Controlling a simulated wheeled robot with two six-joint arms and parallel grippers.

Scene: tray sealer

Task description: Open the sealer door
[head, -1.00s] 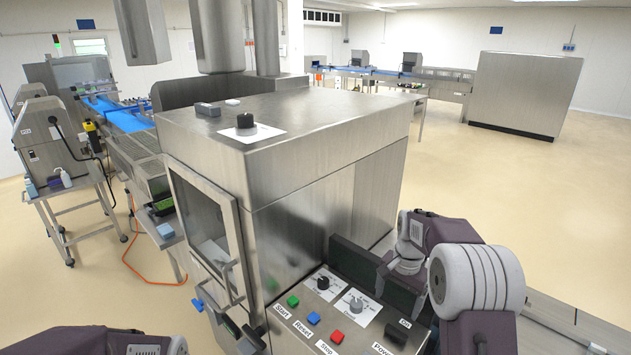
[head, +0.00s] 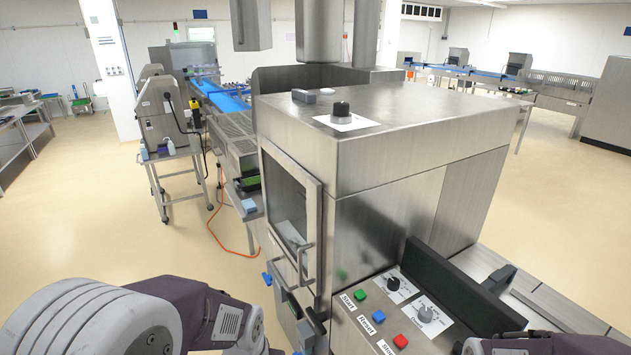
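The steel tray sealer (head: 395,200) fills the middle of the head view. Its door (head: 313,232) is on the machine's left-hand face, a metal frame around a window (head: 287,205). It looks closed against the body.
A control panel with green (head: 360,295), blue (head: 378,317) and red (head: 400,341) buttons and knobs juts out right of the door.

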